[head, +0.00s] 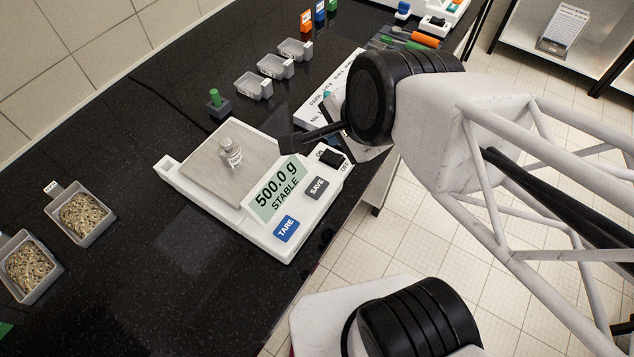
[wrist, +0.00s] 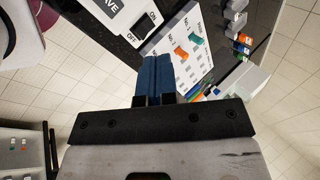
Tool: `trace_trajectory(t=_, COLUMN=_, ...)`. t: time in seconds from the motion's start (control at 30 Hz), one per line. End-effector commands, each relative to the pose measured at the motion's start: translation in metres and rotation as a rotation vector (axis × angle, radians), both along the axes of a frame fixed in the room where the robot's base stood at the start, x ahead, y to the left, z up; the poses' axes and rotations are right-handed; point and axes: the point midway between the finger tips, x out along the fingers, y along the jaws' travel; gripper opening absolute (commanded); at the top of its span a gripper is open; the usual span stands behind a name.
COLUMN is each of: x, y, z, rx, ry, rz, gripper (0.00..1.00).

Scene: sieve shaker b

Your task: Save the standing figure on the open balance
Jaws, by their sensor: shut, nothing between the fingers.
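The white balance (head: 270,240) stands on the black bench, its pan uncovered. A small metal weight (head: 230,155) stands on the pan (head: 205,172). The display (head: 276,188) reads 500.0 g STABLE. The grey SAVE key (head: 316,187) lies right of the display, with the blue TARE key (head: 286,229) nearer the front. The black ON/OFF switch (head: 331,158) also shows in the wrist view (wrist: 143,27). My gripper (wrist: 153,62) is shut and empty, its blue fingers near the switch end of the balance. In the head view its dark body (head: 315,136) is above the back right edge; the fingertips are unclear.
A white printed card (head: 312,108) lies behind the balance, partly hidden by my arm. A green-knobbed block (head: 217,103) and grey trays (head: 253,86) stand at the back. Two bins of grainy material (head: 85,215) stand left. Bench between bins and balance is clear.

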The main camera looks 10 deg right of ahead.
Motion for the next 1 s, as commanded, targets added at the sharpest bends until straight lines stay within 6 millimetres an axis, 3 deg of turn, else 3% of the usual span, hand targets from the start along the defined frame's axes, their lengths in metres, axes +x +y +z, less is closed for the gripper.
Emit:
trace_trajectory(t=0.6, x=-0.004, y=0.032, z=-0.015, rx=0.473, ry=0.013, rz=-0.471, gripper=0.0)
trace_trajectory(t=1.0, x=-0.004, y=0.037, z=-0.017, rx=0.576, ry=0.028, rz=-0.562, gripper=0.0)
